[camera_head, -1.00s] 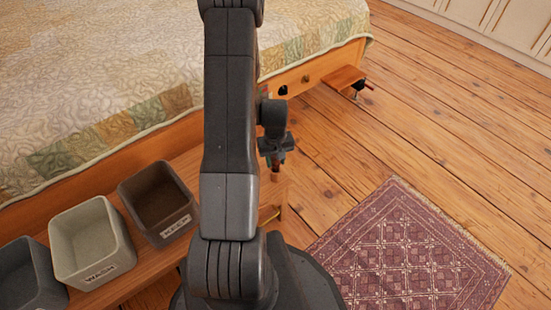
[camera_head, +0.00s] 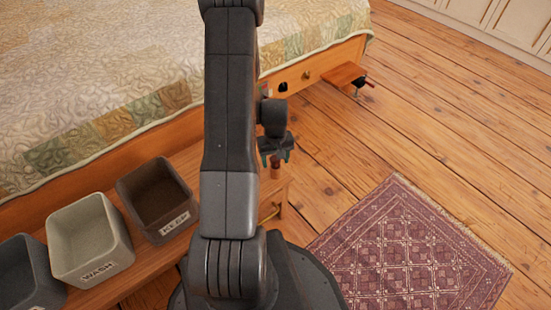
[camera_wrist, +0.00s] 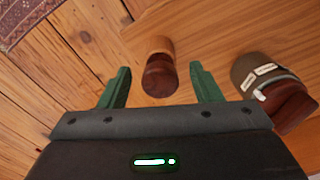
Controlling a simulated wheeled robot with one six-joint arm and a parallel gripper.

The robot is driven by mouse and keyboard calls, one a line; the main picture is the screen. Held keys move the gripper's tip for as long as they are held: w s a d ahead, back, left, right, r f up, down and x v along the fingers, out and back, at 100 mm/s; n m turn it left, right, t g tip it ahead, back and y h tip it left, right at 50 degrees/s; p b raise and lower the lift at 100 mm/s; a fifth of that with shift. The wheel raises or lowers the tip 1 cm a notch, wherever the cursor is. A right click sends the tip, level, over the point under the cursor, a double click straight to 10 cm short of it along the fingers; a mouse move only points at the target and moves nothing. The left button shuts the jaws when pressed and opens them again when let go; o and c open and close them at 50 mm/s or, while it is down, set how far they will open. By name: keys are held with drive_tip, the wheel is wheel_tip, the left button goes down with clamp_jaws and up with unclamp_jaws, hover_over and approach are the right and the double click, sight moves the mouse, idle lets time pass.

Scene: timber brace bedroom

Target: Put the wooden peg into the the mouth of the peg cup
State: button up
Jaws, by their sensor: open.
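The wooden peg (camera_wrist: 160,72) is a short, light-brown cylinder with a dark reddish end. It is on the wooden bench top in the wrist view, between the two green fingers of my gripper (camera_wrist: 159,84). The fingers are apart, with a gap on both sides of the peg. In the head view my gripper (camera_head: 275,156) is over the bench's right end, with part of the peg (camera_head: 275,172) showing below it. A dark grey, labelled round container (camera_wrist: 250,68) is right of the peg; I cannot tell whether it is the peg cup.
A reddish-brown rounded object (camera_wrist: 290,106) is beside the container. Bins stand along the bench at left: brown KEEP (camera_head: 158,200), pale WASH (camera_head: 88,240) and dark grey (camera_head: 25,275). The bed (camera_head: 110,80) is behind. A patterned rug (camera_head: 410,250) lies on the open floor.

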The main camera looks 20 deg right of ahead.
wheel_tip(320, 180, up, 14)
drive_tip(key=p, duration=0.4)
drive_tip(key=shift+f, duration=0.1)
wheel_tip(320, 180, down, 14)
drive_tip(key=b, duration=0.4)
drive_tip(key=shift+r, duration=0.2)
drive_tip(key=shift+r+p, duration=0.65)
drive_tip(key=shift+r, duration=0.1)
drive_tip(key=shift+f, duration=0.1)
